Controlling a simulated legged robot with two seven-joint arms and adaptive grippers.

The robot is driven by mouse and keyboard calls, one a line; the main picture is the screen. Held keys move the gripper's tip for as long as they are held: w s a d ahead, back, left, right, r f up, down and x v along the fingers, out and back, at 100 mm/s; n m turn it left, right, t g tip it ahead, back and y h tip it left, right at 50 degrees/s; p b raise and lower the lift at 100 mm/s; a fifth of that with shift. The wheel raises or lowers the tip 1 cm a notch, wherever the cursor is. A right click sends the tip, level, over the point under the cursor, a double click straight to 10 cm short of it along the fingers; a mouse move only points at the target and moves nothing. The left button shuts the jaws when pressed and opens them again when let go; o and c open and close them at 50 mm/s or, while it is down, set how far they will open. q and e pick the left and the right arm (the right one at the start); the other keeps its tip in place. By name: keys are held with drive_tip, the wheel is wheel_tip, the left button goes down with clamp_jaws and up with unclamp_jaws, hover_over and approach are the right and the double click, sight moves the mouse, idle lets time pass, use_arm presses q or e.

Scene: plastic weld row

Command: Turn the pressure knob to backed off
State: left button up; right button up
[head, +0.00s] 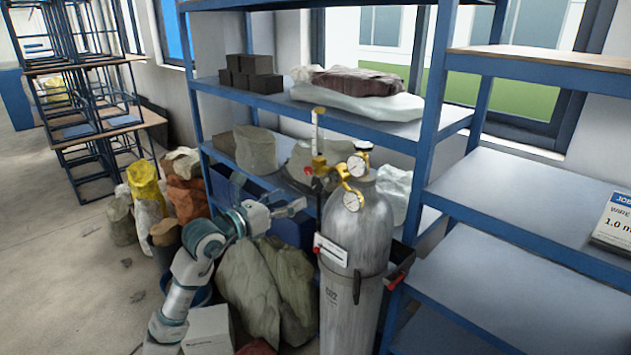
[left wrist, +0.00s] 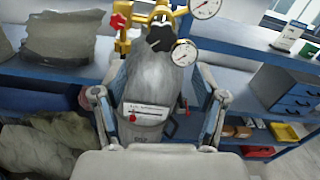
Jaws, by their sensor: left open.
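A grey gas cylinder (head: 352,265) stands upright in front of the blue shelf and bears a brass regulator (head: 320,163) with two round gauges (head: 352,200). A red knob (left wrist: 118,21) and a black star-shaped knob (left wrist: 160,40) show on the regulator in the left wrist view; I cannot tell which one sets pressure, nor their settings. My left gripper (head: 296,207) is open and empty, left of the cylinder and below the regulator. In the left wrist view its fingers (left wrist: 160,98) stand apart, with the cylinder between them in the picture. My right gripper is not in view.
A white label plate (head: 331,250) with a red mark is on the cylinder's front. Blue shelves (head: 300,115) with sacks and dark blocks stand close behind. Several sacks (head: 250,290) and a white box (head: 207,330) crowd the floor below my left arm. Open floor lies at left.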

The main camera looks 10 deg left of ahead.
sight(317, 186)
use_arm(q)
drive_tip(key=p+x, duration=0.2)
drive_tip(key=x, duration=0.8)
drive_tip(key=shift+w+d, duration=0.3)
drive_tip(key=c, duration=1.1)
drive_tip(key=shift+n+p, duration=0.3)
drive_tip(key=shift+c, duration=0.3)
